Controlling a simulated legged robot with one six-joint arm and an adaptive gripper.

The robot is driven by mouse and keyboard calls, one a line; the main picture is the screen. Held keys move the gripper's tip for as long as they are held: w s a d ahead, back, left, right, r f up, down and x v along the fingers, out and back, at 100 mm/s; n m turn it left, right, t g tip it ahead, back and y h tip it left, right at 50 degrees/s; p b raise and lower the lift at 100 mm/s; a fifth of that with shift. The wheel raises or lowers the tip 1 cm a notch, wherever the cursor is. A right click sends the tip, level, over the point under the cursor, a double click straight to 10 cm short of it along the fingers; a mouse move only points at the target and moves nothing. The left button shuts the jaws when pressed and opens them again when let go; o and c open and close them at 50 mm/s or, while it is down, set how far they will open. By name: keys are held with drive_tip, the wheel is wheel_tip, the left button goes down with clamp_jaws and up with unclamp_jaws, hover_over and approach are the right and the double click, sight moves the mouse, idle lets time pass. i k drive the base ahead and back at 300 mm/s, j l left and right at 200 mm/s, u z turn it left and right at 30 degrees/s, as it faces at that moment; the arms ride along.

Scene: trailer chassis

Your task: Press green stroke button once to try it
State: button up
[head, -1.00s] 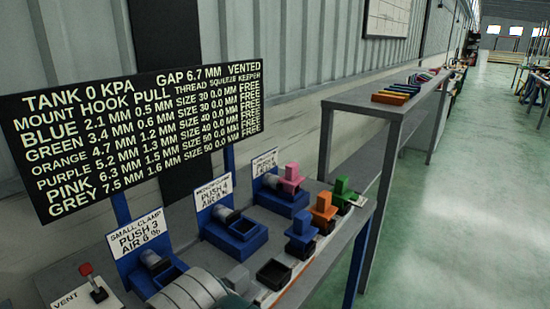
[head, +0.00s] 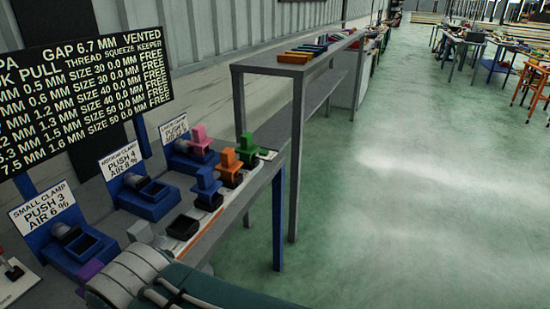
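A green block-shaped piece (head: 248,147), which may be the green stroke button, stands upright on the bench (head: 228,218) near its far right end. An orange piece (head: 229,162) of like shape stands just in front of it, and a blue one (head: 207,184) stands nearer still. A pink one (head: 199,137) sits at the farthest blue clamp stand. My gripper cannot be made out; rounded grey-white and dark green parts, probably mine, cover the bottom edge and hide the near bench.
Blue clamp stands with white signs (head: 47,217) line the bench's back. A black tray (head: 183,227) and a grey block (head: 140,232) lie nearer. A readout board (head: 85,85) stands at left. A taller grey table (head: 290,67) adjoins behind.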

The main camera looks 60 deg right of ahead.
sight(263, 152)
drive_tip(key=k+z, duration=0.15)
drive_tip(key=z, duration=1.2)
drive_tip(key=j+z, duration=1)
drive_tip(key=i, duration=0.4)
drive_tip(key=l+u, duration=0.2)
drive_tip(key=l, duration=0.25)
drive_tip(key=k+l+u, duration=0.2)
drive_tip(key=l, duration=0.25)
drive_tip(key=i, duration=0.05)
